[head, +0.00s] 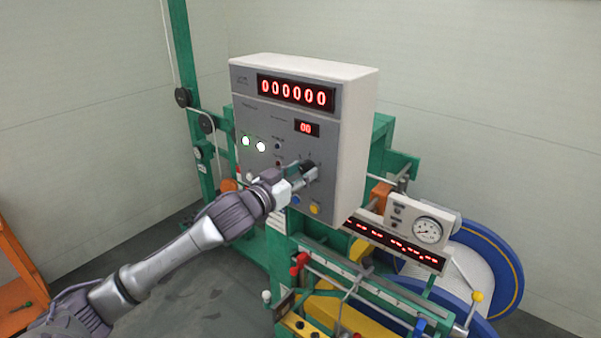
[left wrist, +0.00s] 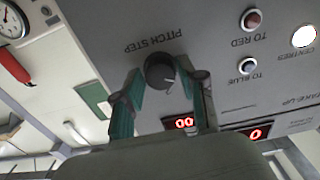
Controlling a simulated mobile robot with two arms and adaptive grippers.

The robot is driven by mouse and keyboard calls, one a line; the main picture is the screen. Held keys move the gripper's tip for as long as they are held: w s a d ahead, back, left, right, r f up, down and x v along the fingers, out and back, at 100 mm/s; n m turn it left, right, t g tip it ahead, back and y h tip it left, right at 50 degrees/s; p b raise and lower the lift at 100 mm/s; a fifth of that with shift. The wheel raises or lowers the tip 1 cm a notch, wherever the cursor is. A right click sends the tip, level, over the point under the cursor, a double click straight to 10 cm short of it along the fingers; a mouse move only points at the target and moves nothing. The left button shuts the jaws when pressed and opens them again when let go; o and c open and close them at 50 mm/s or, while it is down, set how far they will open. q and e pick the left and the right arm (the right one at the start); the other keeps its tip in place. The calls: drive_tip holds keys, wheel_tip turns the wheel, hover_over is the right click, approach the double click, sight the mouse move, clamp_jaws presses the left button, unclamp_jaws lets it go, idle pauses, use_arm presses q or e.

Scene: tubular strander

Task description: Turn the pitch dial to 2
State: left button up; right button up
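The pitch dial (left wrist: 160,72) is a dark round knob with a pale pointer mark, on the grey panel under the upside-down label PITCH STEP. In the head view the dial (head: 307,168) is partly covered by my left gripper (head: 302,178), which reaches the lower right of the panel. In the left wrist view my left gripper (left wrist: 164,82) has its fingers apart, one on each side of the dial. Narrow gaps seem to show beside the knob; I cannot tell whether either pad touches it. My right gripper is not in view.
The grey control box (head: 353,130) carries a red six-digit display (head: 295,92) and a small display reading 00 (head: 307,128). Lit buttons (head: 246,141) and a yellow button (head: 315,208) are nearby. A gauge (head: 427,229) and the green machine frame stand at right.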

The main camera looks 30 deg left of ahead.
use_arm(q)
clamp_jaws()
drive_tip(key=shift+m, duration=0.4)
drive_tip(key=m, duration=0.4)
drive_tip(key=shift+m+p, duration=0.4)
drive_tip(key=m, duration=0.6)
drive_tip(key=o, duration=0.5)
unclamp_jaws()
